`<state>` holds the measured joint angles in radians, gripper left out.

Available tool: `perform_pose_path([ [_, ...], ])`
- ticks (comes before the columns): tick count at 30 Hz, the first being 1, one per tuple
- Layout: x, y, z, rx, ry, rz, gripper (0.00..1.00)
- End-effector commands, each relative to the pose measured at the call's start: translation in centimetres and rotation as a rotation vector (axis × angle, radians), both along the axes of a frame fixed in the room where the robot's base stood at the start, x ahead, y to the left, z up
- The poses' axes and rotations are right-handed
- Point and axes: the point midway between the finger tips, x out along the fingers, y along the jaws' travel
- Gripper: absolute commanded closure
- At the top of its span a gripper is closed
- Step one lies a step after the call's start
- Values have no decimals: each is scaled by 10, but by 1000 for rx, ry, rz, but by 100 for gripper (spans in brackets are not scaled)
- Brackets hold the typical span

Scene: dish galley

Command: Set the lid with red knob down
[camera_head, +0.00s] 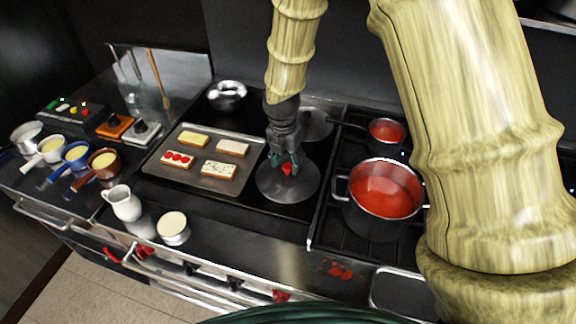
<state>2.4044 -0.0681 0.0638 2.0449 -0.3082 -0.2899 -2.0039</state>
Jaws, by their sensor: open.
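The lid with red knob (270,189) is a round grey metal disc lying flat on the dark stove surface, right of the baking tray. Its red knob (288,168) shows between my fingertips. My gripper (286,163) points down over the lid's centre, with its fingers apart around the knob. Whether a finger touches the knob cannot be told from this view. Part of the lid's far side is hidden behind my gripper.
A baking tray (168,176) with several topped slices lies to the left. A large pot of red sauce (384,202) and a small red-filled pan (386,132) stand to the right. Another grey disc (316,123) lies behind my gripper. A white jug (124,204) stands front left.

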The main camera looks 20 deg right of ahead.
Motion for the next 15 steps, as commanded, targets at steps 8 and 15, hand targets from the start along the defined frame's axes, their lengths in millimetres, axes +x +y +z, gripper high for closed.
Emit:
perform_pose_path([
  [8, -3, 3, 34, 1, -2, 1, 51],
  [15, -5, 5, 64, 1, -2, 0, 51],
])
